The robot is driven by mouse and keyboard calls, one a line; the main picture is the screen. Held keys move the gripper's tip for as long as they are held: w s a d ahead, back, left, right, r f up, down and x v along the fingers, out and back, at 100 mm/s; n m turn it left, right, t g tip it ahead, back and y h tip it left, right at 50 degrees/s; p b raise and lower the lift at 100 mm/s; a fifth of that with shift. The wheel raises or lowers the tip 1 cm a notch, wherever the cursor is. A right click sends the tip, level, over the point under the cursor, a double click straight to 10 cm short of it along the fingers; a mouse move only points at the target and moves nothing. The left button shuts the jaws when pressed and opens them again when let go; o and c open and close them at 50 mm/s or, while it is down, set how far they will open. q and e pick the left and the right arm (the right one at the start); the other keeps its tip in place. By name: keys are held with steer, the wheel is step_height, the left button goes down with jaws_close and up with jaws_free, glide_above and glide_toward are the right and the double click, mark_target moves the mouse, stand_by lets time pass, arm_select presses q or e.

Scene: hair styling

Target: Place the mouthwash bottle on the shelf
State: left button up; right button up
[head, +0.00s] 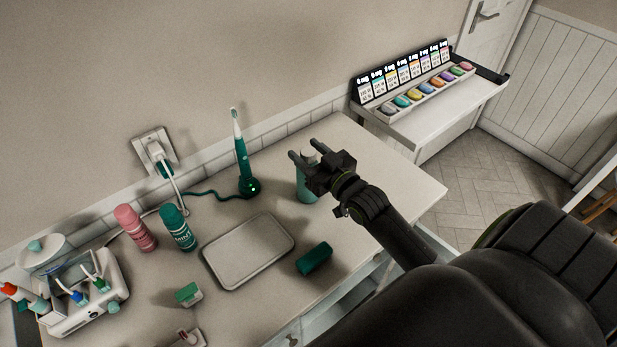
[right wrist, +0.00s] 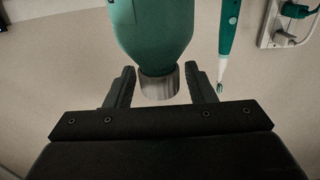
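The mouthwash bottle appears to be the teal bottle (head: 307,188) on the counter, partly hidden behind my right gripper (head: 309,152). In the right wrist view the teal body (right wrist: 152,35) and its silver cap (right wrist: 158,84) show, with the cap between the two fingers of my right gripper (right wrist: 160,86). There is a visible gap on both sides of the cap, so the gripper is open. The bottle looks upright. A white shelf (head: 447,112) is at the upper right, beyond the counter's end. My left gripper is not in view.
The shelf carries a display of coloured items (head: 418,93). On the counter are a teal electric toothbrush (head: 243,160), a grey tray (head: 248,251), a dark green block (head: 314,258), a pink bottle (head: 135,229) and a green MINT bottle (head: 178,228). The counter's right end is clear.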

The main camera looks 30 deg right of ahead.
jaws_close()
